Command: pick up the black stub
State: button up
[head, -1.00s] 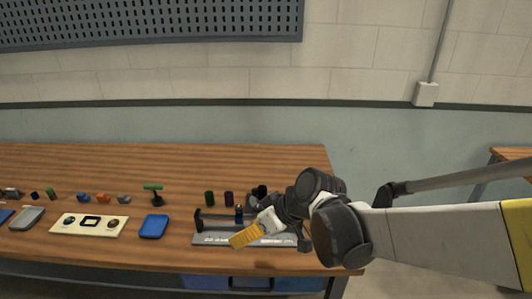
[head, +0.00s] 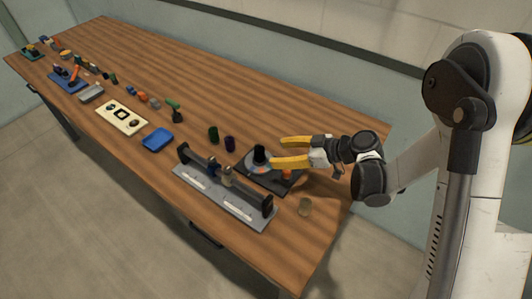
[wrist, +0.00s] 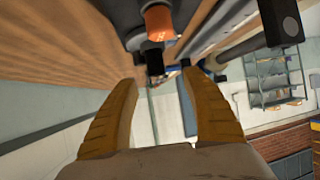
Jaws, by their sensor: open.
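The black stub (head: 260,153) looks like the short dark cylinder standing upright on a grey disc (head: 254,168), on a black base plate (head: 246,179). My gripper (head: 278,153) is open, its two yellow fingers level and pointing left at the stub, with the tips just right of it. I cannot tell whether they touch it. In the wrist view nothing is held between the fingers (wrist: 160,80). A dark cylindrical piece (wrist: 152,58) shows beyond the tips there; I cannot tell for sure that it is the stub.
An orange piece (head: 287,174) sits on the base plate below my gripper. A grey rail fixture (head: 225,197) lies in front. A blue tray (head: 157,139) lies further left.

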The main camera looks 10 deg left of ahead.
aim_at(263, 150)
jog(key=x, duration=0.3)
jog(key=shift+b, duration=0.35)
jog(key=x, duration=0.1)
jog(key=b+x, duration=0.1)
jog(key=x, duration=0.1)
jog(key=b+x, duration=0.1)
jog(key=x, duration=0.1)
jog(key=shift+w+a+r, duration=0.25)
jog(key=shift+w+r, duration=0.05)
jog(key=shift+w, duration=0.1)
jog(key=shift+d+r, duration=0.1)
grip_shut()
